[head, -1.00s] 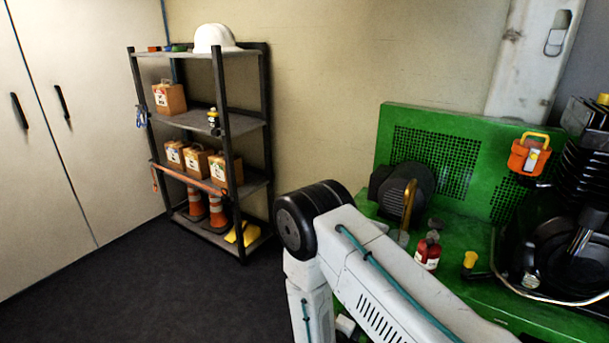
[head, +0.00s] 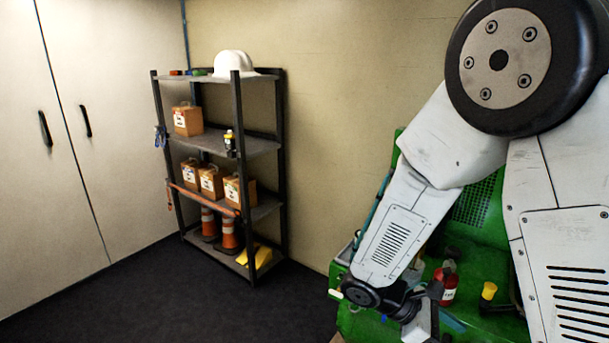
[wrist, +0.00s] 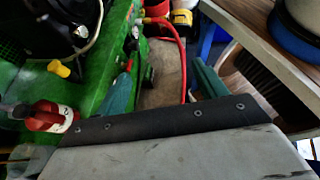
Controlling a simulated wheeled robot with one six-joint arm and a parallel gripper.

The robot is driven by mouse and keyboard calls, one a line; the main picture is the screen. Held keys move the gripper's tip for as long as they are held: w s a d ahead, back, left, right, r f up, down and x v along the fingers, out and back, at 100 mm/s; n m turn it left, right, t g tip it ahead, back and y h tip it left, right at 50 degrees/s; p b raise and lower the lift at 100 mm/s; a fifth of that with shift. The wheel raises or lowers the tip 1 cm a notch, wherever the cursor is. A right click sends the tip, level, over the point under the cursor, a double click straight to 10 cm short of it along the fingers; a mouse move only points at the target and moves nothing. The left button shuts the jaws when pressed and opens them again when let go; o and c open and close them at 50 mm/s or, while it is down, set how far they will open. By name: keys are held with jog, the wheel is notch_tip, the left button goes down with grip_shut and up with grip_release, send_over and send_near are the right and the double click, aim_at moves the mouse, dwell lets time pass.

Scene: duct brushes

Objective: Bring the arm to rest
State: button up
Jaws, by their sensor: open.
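My gripper (wrist: 163,88) is open and empty in the wrist view. Its two teal fingers stand apart, with a brownish surface and a red hose (wrist: 183,65) showing beyond and between them. In the head view, my gripper (head: 436,322) is partly seen at the bottom edge, in front of the green machine (head: 358,318). My arm is folded, with its large black joint high at the upper right and the forearm slanting down to the left. My arm hides most of the machine.
A red bottle (head: 446,288) and a yellow knob (head: 488,290) are close to my gripper. A wooden-topped table (wrist: 242,22) is at the right in the wrist view. The shelf rack (head: 262,147) stands left, with cones (head: 229,236) below. The dark floor (head: 150,310) ahead is clear.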

jog(key=s+a+r+m+t+y, duration=0.1)
jog(key=s+r+m+t+y, duration=0.2)
jog(key=r, duration=0.6)
jog(key=s+r+m+t+y, duration=0.3)
jog(key=s+r+m+y, duration=0.5)
jog(key=s+r+m, duration=0.2)
jog(key=shift+s+a+m, duration=0.2)
jog(key=shift+a+m, duration=0.15)
jog(key=shift+m, duration=0.15)
